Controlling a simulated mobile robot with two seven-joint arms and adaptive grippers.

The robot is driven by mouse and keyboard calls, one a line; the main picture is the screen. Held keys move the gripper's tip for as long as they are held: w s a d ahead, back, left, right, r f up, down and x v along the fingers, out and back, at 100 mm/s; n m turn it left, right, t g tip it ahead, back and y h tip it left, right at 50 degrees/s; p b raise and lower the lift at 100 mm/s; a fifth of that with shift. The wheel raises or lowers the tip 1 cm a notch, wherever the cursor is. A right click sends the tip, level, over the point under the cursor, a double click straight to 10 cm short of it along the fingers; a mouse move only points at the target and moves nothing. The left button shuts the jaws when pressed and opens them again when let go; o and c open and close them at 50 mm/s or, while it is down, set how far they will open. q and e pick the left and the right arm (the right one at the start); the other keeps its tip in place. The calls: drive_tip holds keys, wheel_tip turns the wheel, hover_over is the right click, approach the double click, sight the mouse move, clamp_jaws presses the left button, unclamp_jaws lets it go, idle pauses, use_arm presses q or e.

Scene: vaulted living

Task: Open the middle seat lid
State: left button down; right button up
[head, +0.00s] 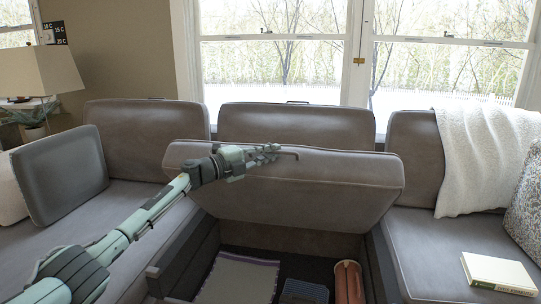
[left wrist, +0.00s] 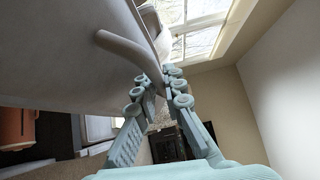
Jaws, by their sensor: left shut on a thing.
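The middle seat lid (head: 310,185) is a grey-brown cushion, raised at its front and tilted up over the storage box beneath it. Its curved handle (head: 291,153) sticks out at the raised edge. My left gripper (head: 271,153) reaches in from the left across the lid and is shut on the handle. In the left wrist view the handle (left wrist: 122,44) runs between the fingertips of my left gripper (left wrist: 165,83), with the lid (left wrist: 60,45) at the left. My right gripper is not in view.
The middle backrest (head: 297,125) stands behind the lid.

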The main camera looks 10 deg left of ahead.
use_arm(q)
drive_tip(key=shift+r, duration=0.15)
drive_tip(key=c, duration=1.9)
unclamp_jaws()
drive_tip(key=shift+s+a, duration=0.1)
drive_tip(key=shift+a, duration=0.05)
drive_tip(key=v, duration=1.1)
drive_tip(key=shift+s+a, duration=0.25)
